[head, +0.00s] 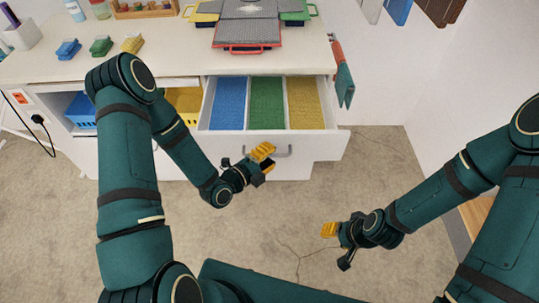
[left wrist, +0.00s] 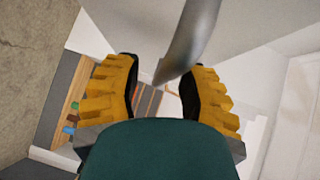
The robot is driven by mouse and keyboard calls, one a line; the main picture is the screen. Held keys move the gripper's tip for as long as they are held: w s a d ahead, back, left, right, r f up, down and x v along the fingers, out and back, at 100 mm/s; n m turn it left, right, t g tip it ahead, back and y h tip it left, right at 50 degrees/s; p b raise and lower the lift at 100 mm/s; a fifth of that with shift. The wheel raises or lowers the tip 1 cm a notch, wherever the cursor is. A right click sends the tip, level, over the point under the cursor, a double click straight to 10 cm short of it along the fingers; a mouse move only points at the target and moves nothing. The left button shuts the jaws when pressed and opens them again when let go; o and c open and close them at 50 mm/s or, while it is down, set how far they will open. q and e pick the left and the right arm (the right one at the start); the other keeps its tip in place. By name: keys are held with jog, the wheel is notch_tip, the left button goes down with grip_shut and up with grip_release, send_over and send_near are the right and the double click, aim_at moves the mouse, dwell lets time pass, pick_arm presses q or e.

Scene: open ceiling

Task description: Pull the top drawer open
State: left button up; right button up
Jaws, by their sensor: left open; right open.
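The top drawer (head: 318,146) of the white desk stands pulled out. Its inside shows blue, green and yellow sections. Its grey bar handle (head: 289,151) is on the front. My left gripper (head: 263,158) is at the left end of the handle. In the left wrist view the handle (left wrist: 187,42) reaches between the two spread yellow fingers (left wrist: 160,95), which are not closed on it. My right gripper (head: 332,238) hangs over the floor, below and to the right of the drawer, open and holding nothing.
The desk top (head: 165,62) carries small coloured items, a wooden rack (head: 145,10) and a stack of coloured trays (head: 248,30). Blue (head: 82,110) and yellow (head: 188,103) baskets sit in the shelf left of the drawer. The floor (head: 260,215) before the drawer is clear. A white wall is on the right.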

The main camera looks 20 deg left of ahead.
pick_arm(q)
jog(key=v, duration=1.1)
jog(key=shift+s, duration=0.35)
jog(key=shift+a+r, duration=0.1)
jog(key=d+f+n+g+y, duration=0.3)
jog(key=d+f+n+g, duration=0.25)
jog(key=f+n, duration=0.4)
jog(key=s+d+n+g+y, duration=0.1)
jog(key=s+d+n+g, duration=0.3)
jog(key=n, duration=1)
jog(key=s+g, duration=0.2)
jog(key=g, duration=0.1)
jog(key=shift+d, duration=0.15)
